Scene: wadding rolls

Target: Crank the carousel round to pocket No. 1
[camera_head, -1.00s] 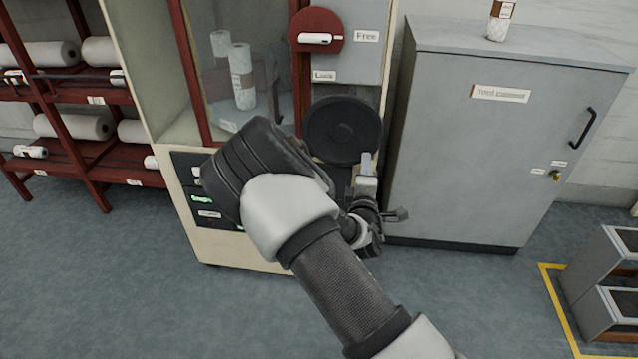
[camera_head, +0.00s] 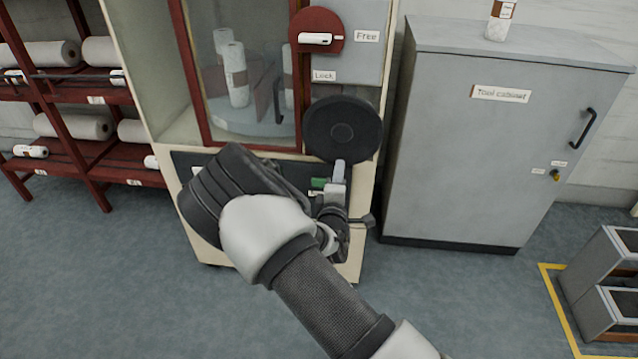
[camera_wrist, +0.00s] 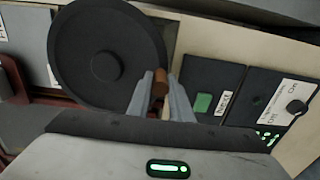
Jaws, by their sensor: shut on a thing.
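The black crank wheel (camera_head: 343,128) is on the front of the cream cabinet, and it fills the upper left of the wrist view (camera_wrist: 95,60). My gripper (camera_head: 339,172) is at the wheel's lower edge. In the wrist view its fingers (camera_wrist: 161,92) are closed around the brown crank knob (camera_wrist: 160,80). Behind the red-framed window, the carousel (camera_head: 250,122) carries white rolls (camera_head: 236,75), one partly hidden by the frame. No pocket number is readable. The white handle (camera_head: 315,39) on the red disc points towards the "Free" label (camera_head: 367,36).
A panel with a green button (camera_wrist: 203,103) marked "Next" and a dark knob (camera_wrist: 296,107) is right of the wheel in the wrist view. The grey tool cabinet (camera_head: 480,150) stands close on the right. A red rack (camera_head: 75,150) with rolls is at left. Floor in front is clear.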

